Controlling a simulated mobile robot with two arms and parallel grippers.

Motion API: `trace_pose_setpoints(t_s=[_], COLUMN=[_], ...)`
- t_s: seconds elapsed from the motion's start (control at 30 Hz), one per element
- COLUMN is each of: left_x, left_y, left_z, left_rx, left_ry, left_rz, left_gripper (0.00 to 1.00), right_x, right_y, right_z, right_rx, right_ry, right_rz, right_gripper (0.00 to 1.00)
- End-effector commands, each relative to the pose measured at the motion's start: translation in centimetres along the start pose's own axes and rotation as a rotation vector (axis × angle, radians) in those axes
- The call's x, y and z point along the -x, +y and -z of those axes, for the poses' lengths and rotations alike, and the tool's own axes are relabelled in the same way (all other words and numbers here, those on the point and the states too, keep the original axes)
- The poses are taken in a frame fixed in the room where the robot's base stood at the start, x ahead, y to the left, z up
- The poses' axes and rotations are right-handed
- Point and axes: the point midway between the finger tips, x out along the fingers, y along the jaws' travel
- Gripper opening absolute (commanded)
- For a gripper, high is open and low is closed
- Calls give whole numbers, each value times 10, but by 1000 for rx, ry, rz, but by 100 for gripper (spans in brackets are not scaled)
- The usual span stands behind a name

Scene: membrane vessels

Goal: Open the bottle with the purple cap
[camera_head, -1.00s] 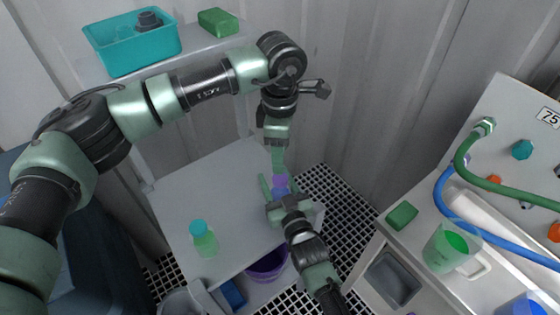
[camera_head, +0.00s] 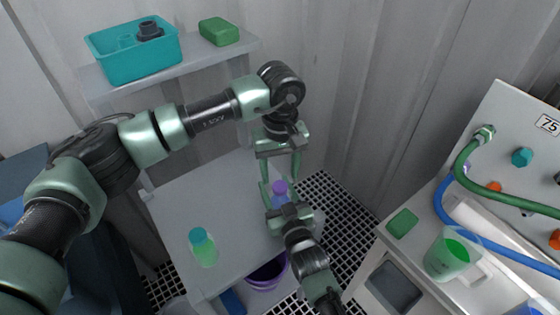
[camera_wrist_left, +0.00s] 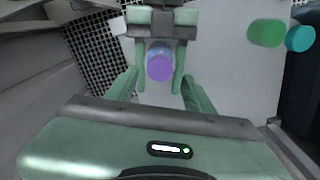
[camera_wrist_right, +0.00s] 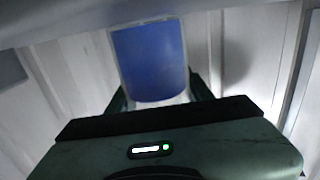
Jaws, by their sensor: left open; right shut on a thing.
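The bottle with the purple cap (camera_head: 280,188) is upright above the grey table, held by my right gripper (camera_head: 281,198). In the right wrist view its blue body (camera_wrist_right: 150,62) fills the space between the fingers. The cap appears to be on the bottle. My left gripper (camera_head: 281,174) points down from above and is open. Its fingers (camera_wrist_left: 159,82) stand to either side of the cap, with gaps, and do not visibly touch it.
A green bottle with a teal cap (camera_head: 203,247) stands on the grey table (camera_head: 180,205). A purple bowl (camera_head: 267,273) is below the table's front edge. A teal bin (camera_head: 137,62) and a green block (camera_head: 219,31) are on the back shelf. A jug (camera_head: 450,255) stands at right.

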Motion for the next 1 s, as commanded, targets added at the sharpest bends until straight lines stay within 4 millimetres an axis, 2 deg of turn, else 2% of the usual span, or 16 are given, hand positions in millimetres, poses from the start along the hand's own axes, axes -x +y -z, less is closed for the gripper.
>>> trace_pose_setpoints(t_s=[0.1,0.3,0.63,0.67,0.83,0.87,1.0], left_x=[-20,-40,-44,-44,-44,-44,-44], left_y=[0,0,0,0,0,0,0], left_z=[-1,0,0,0,0,0,0], left_rx=[0,1,1,1,1,1,19], left_ry=[-3,-1,0,0,0,0,0], left_rz=[2,1,0,0,0,0,0], left_gripper=[53,53,53,50,3,0,0], right_x=[0,0,0,0,0,0,0], right_y=[0,0,0,0,0,0,0], right_z=[1,1,1,1,1,1,1], right_rx=[0,0,0,0,0,0,0], right_ry=[2,2,2,2,2,2,2], right_rz=[0,0,0,0,0,0,0], right_gripper=[0,0,0,0,0,0,0])
